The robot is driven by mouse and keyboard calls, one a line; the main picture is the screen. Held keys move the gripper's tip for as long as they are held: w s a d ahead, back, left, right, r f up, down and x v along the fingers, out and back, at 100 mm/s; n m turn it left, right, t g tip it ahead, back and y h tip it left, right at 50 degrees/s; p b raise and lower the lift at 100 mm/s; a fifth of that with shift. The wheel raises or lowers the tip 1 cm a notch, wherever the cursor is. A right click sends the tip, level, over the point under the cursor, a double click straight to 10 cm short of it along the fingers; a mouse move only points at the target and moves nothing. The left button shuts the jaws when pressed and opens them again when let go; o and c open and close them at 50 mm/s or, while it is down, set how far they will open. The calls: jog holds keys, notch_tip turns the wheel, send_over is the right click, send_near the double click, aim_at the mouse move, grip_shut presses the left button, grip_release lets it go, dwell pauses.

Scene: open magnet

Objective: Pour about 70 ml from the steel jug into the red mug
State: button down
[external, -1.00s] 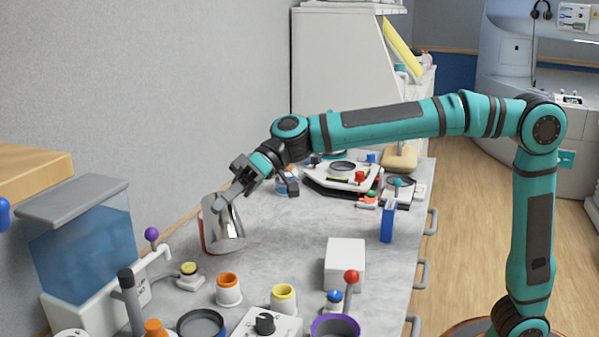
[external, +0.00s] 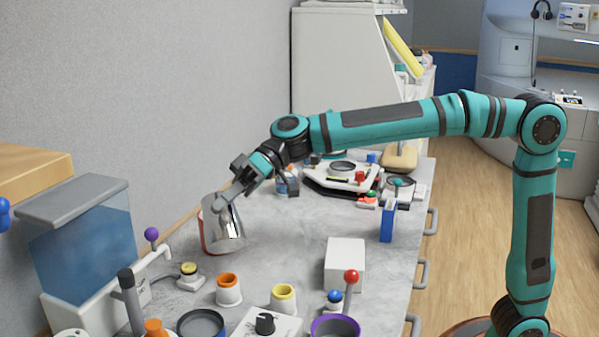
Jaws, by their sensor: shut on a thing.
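The steel jug (external: 230,228) is at the left of the counter, near the wall, tilted a little. My gripper (external: 229,194) is at its upper part and shut on it; the fingertips are small and partly merge with the jug. A red edge, likely the red mug (external: 204,234), shows just left of and behind the jug. The jug hides most of it. I cannot tell whether the two touch, and I see no liquid or stream.
A water tank (external: 85,245) with a tap stands at front left. Orange (external: 228,290) and yellow (external: 283,298) ringed cups, a white box (external: 345,265) and a red-knobbed lever (external: 351,277) stand in front. A blue upright block (external: 388,222) is to the right. The counter's middle is clear.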

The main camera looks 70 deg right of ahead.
aim_at(229, 230)
jog(key=a+f+n+h, duration=0.1)
jog(key=s+a+f+t, duration=0.1)
jog(key=f, duration=0.1)
jog(key=s+f+n+h, duration=0.1)
jog(key=shift+s+a+f+n+h+b, duration=0.2)
jog(key=shift+a+f+n+h+b, duration=0.1)
jog(key=shift+a, duration=0.1)
jog(key=shift+s+a+n+t+h, duration=0.5)
jog(key=shift+a+n, duration=0.1)
jog(key=shift+a, duration=0.05)
jog(key=shift+s+a+n+t+h+b, duration=0.4)
jog(key=shift+s+a+n+h+b, duration=0.05)
jog(key=shift+a+n+h, duration=0.1)
jog(key=shift+s+a+f+n+t+h, duration=0.2)
jog(key=shift+a+f+n+t+h, duration=0.1)
jog(key=shift+n+h, duration=0.15)
